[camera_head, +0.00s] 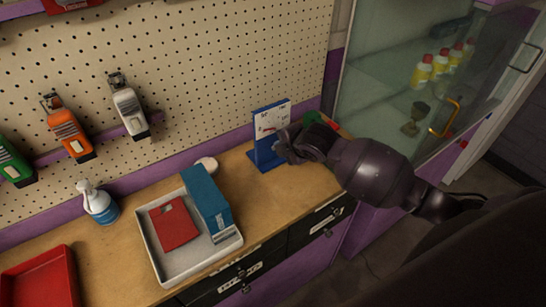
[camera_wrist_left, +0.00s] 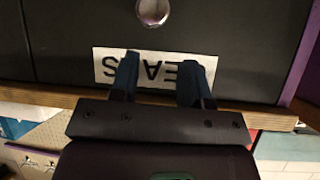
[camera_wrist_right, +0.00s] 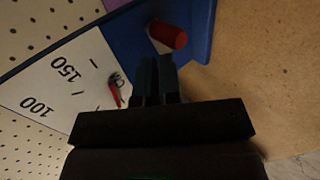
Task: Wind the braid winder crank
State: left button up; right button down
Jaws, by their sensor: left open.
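The braid winder (camera_head: 271,119) appears to be the blue stand with a white face panel at the right end of the wooden counter. In the right wrist view its panel (camera_wrist_right: 58,88) shows the marks 100 and 150 and a small red pointer (camera_wrist_right: 116,92). A red knob (camera_wrist_right: 167,36) sticks out from the blue part. My right gripper (camera_wrist_right: 158,62) has its fingers together just short of the knob, nothing visible between them. In the head view its hand (camera_head: 294,146) is beside the stand. My left gripper (camera_wrist_left: 158,68) is open and empty before a labelled drawer (camera_wrist_left: 230,30).
A grey tray (camera_head: 152,243) holds a blue box (camera_head: 206,203) and a red item (camera_head: 174,226). A spray bottle (camera_head: 99,204) and a red tray (camera_head: 42,288) stand further left. A glass cabinet (camera_head: 390,75) is on the right. Bare counter lies before the stand.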

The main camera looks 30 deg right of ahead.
jog(key=shift+w+d+r, duration=0.15)
jog(key=shift+w+d, duration=0.05)
jog(key=shift+d, duration=0.3)
jog(key=shift+s+d+f, duration=0.2)
jog(key=shift+s, duration=0.25)
pick_arm(q)
jog(key=shift+d, duration=0.1)
pick_arm(e)
jog(key=s, duration=0.6)
jog(key=shift+s+d, duration=0.15)
jog(key=shift+d, duration=0.15)
